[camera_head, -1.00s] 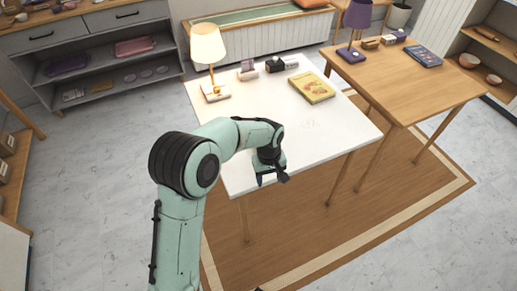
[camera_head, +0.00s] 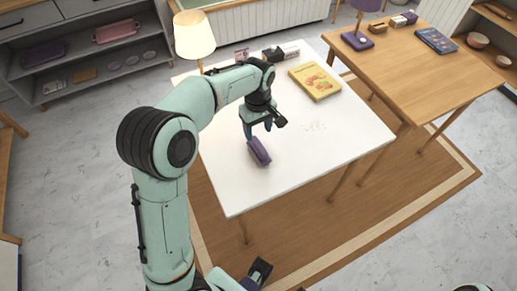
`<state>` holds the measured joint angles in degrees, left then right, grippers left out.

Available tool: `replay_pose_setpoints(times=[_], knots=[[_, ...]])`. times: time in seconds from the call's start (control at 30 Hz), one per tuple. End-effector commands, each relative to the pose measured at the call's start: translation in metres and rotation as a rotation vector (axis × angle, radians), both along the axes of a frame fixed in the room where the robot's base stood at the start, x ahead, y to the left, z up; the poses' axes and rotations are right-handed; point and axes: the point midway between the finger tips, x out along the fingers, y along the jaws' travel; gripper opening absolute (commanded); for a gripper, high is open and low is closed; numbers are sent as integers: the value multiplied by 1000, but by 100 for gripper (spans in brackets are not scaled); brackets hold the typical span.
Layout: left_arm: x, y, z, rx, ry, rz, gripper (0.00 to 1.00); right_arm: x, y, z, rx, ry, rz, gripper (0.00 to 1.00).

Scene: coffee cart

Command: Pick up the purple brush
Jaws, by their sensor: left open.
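The purple brush (camera_head: 259,152) lies on the white table (camera_head: 320,150), left of the table's middle. My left gripper (camera_head: 258,132) is open and points down just behind the brush in the picture. Its fingers hold nothing. I cannot tell whether a fingertip touches the brush. A dark jaw-like part at the bottom edge looks like my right gripper (camera_head: 260,270); its opening is unclear.
A yellow book (camera_head: 315,81), a dark device (camera_head: 273,54) and a lit lamp (camera_head: 194,36) are at the table's back. The white table's front is clear.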

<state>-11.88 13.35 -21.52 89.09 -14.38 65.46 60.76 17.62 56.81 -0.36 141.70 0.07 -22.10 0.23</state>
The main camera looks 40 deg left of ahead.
Motion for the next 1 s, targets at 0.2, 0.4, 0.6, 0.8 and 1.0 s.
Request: replay_pose_setpoints(times=[0.2,0.4,0.6,0.8,1.0], knots=[[0,0,-36,0,2,1,60,-1,0,-6,0,-1,0,43],[0,0,-50,-1,1,2,60,0,0,-7,0,-3,-1,43],[1,-1,-81,1,4,1,60,1,0,-11,-1,-8,-2,43],[1,-1,-95,-1,1,1,60,2,0,-12,-1,-12,-3,43],[1,-1,-94,0,-1,1,60,2,0,-12,-1,-12,-2,43]])
